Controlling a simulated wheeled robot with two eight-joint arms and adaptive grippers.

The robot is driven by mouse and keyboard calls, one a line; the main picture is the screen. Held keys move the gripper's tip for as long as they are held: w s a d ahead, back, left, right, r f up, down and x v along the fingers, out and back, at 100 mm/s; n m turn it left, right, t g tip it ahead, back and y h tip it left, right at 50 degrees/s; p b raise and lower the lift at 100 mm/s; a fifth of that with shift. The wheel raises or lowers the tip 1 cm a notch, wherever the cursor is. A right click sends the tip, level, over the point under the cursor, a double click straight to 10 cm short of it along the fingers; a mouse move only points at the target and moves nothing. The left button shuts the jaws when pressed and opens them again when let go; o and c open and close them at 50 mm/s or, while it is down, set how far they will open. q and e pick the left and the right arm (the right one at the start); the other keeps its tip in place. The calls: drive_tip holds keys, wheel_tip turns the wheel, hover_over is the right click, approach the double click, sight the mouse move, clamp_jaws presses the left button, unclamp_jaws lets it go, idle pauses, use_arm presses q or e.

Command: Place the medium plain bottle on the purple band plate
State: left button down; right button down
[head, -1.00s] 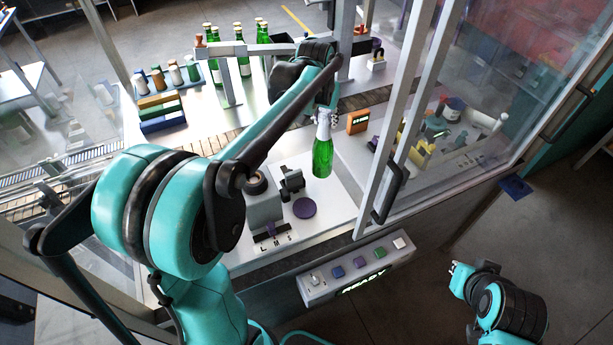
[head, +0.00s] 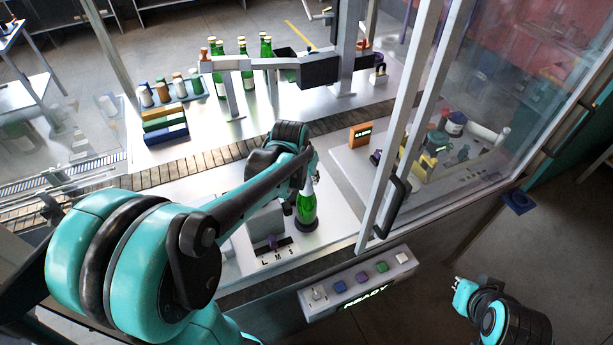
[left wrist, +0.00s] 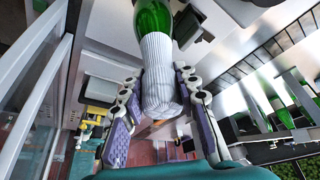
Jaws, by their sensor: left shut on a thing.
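The green bottle (head: 306,208) with a white foil-covered neck is upright over the dark purple round plate (head: 308,228). Its base appears to meet the plate; I cannot tell if it bears fully on it. My left gripper (head: 309,176) is at the bottle's neck. In the left wrist view, its two purple-padded fingers (left wrist: 160,100) are shut around the white neck (left wrist: 157,65), with green glass (left wrist: 153,17) beyond. My right gripper (head: 460,288) is far off at the lower right, beside the cabinet; its fingers are too small to read.
A grey block with an L M S scale and purple slider (head: 272,242) stands just left of the plate. A sliding glass door frame (head: 400,130) is to the right. A button panel (head: 358,283) is in front. Several green bottles (head: 243,68) stand behind the conveyor (head: 200,160).

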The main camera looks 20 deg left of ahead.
use_arm(q)
drive_tip(key=shift+f, duration=0.15)
drive_tip(key=c, duration=1.1)
unclamp_jaws()
drive_tip(key=shift+c, duration=0.2)
drive_tip(key=shift+r, duration=0.25)
drive_tip(key=p+v, duration=0.1)
drive_tip(key=v, duration=1)
drive_tip(key=s+d+f+t, duration=0.1)
drive_tip(key=s+d+f, duration=0.1)
drive_tip(key=s, duration=0.4)
drive_tip(key=s+d+f+t, duration=0.1)
drive_tip(key=s+d+f, duration=0.1)
drive_tip(key=s+d, duration=0.3)
drive_tip(key=shift+s+d+f+m+t, duration=0.15)
drive_tip(key=shift+s+f+m+t, duration=0.15)
drive_tip(key=shift+s, duration=0.5)
